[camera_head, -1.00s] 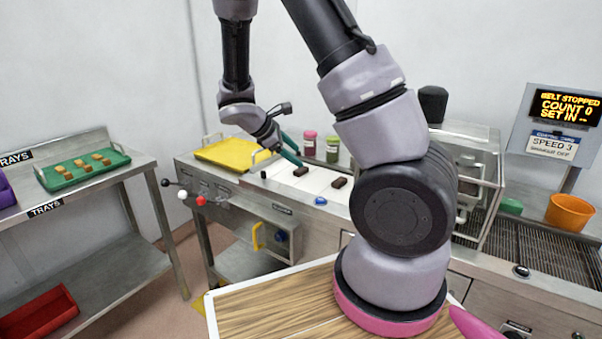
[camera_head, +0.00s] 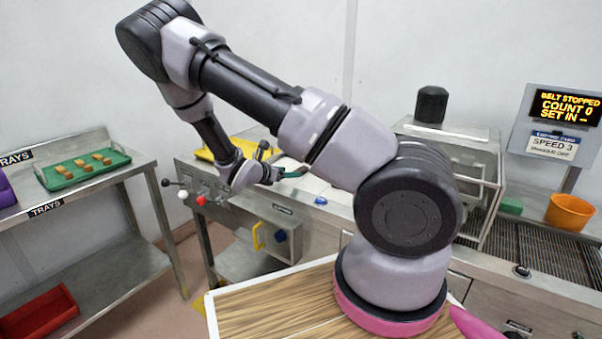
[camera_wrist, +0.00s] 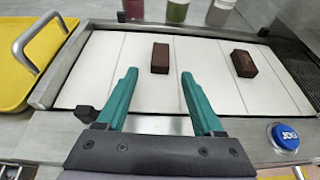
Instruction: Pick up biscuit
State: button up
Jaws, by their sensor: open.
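Two dark brown, block-shaped biscuits lie on the white belt in the wrist view. One biscuit (camera_wrist: 160,58) shows between and beyond the fingertips; the other (camera_wrist: 242,63) lies to its right, slightly tilted. My gripper (camera_wrist: 158,76) has two green fingers, spread apart with nothing between them. In the head view my gripper (camera_head: 292,173) is over the front of the belt, partly hidden by my arm, and the brown biscuits are hidden there. Several tan biscuits (camera_head: 86,168) sit on a green tray (camera_head: 57,182) on the left table.
A yellow tray (camera_wrist: 14,75) with a metal handle is left of the belt (camera_wrist: 88,80). A blue JOG button (camera_wrist: 285,137) is at the front right. Jars (camera_wrist: 178,10) stand behind the belt. In the head view an orange bowl (camera_head: 571,212) stands at the right.

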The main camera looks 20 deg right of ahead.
aim_at(301, 171)
jog(key=x, duration=0.5)
jog(key=shift+d, duration=0.15)
jog(key=shift+r, duration=0.1)
grip_shut()
